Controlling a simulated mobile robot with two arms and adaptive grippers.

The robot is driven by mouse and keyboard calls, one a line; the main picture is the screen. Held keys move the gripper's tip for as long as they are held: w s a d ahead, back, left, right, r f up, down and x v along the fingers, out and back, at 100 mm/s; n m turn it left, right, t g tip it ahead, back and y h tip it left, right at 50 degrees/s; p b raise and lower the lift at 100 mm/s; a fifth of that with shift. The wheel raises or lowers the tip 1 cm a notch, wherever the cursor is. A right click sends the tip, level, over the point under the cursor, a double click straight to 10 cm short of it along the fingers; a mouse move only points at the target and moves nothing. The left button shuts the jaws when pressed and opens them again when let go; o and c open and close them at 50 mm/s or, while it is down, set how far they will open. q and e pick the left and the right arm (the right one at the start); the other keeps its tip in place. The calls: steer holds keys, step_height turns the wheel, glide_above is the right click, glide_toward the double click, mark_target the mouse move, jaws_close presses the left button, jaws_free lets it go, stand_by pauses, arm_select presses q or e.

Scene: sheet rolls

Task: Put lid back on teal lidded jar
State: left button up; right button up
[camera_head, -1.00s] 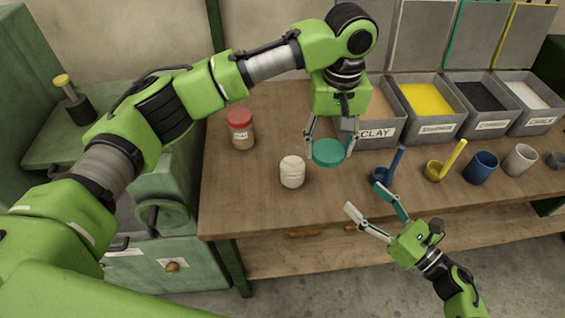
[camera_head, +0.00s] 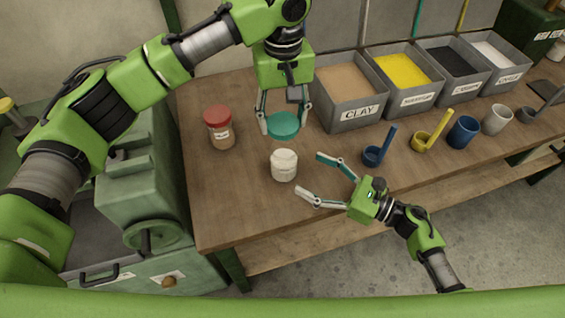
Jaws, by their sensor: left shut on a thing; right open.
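The teal lid (camera_head: 283,126) is held between the fingers of my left gripper (camera_head: 284,120), which is shut on it. The lid is level and sits just behind and above a white jar. The white jar (camera_head: 284,166) stands upright on the table with a pale label on its front; no teal shows on its body. My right gripper (camera_head: 318,175) is open and empty, its fingers pointing at the jar from the right, apart from it. Whether the lid is clear of the tabletop in height is hard to tell exactly.
A red-lidded jar (camera_head: 219,127) stands to the left on the wooden table (camera_head: 222,205). A grey clay bin (camera_head: 350,116) and several other bins line the back right. A blue scoop (camera_head: 374,156), a yellow scoop (camera_head: 424,142) and a blue cup (camera_head: 463,132) stand on the right.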

arm_select(q)
steer(key=shift+s+d+r, duration=0.1)
steer(key=shift+d, duration=0.1)
arm_select(e)
steer(key=x, duration=0.9)
steer(key=shift+d, duration=0.1)
steer(key=c, duration=1.7)
arm_select(q)
glide_above(284, 148)
steer(key=shift+f, duration=2.5)
arm_select(e)
steer(key=shift+c, duration=0.2)
